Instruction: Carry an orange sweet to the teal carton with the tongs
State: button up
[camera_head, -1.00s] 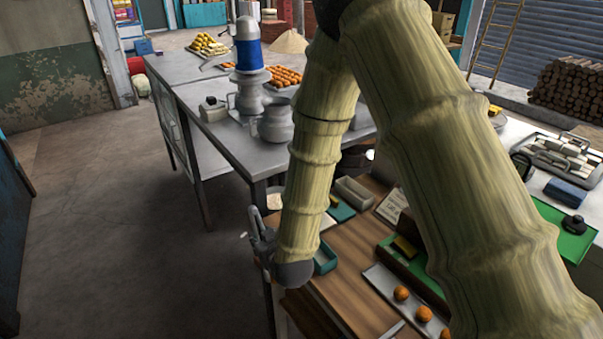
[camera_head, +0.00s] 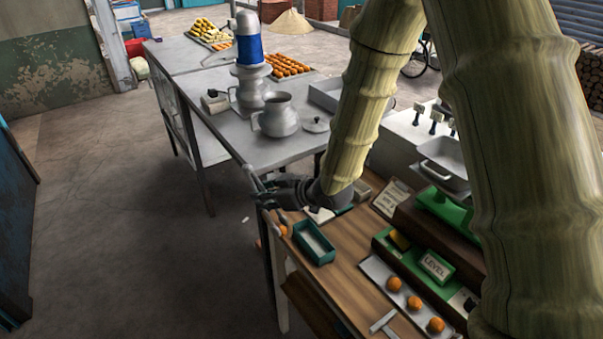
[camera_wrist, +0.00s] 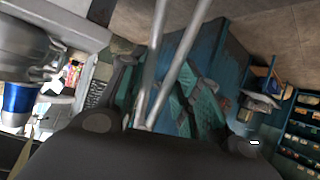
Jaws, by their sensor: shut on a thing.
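My gripper (camera_head: 262,190) is shut on the metal tongs (camera_head: 252,177), beyond the left edge of the wooden table. In the wrist view the tongs (camera_wrist: 168,70) are two long bars running up from between my fingers. An orange sweet (camera_head: 283,230) shows at the lower end of the tongs, just left of the teal carton (camera_head: 314,243). It appears to be at their tips; I cannot tell whether they pinch it. The carton is open-topped and stands at the wooden table's left edge. Several orange sweets (camera_head: 394,284) lie on a pale tray (camera_head: 372,266) further right.
A green box labelled "LEVEL" (camera_head: 437,266) stands behind the tray. A T-shaped metal piece (camera_head: 383,323) lies at the front. Open floor lies left.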

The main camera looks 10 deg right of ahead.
jog(key=s+d+r+n+g+y+p, duration=0.3)
jog(key=s+d+r+n+g+p, duration=0.1)
jog(key=d+r, duration=0.3)
jog(key=shift+s+d+n+p, duration=0.25)
jog(key=shift+d+n+p, duration=0.25)
jog(key=shift+d+p, duration=0.25)
jog(key=shift+f, duration=0.25)
notch_tip(320, 180, down, 9)
jog(key=b, duration=0.8)
jog(key=shift+r, duration=0.15)
jog(key=o, duration=0.3)
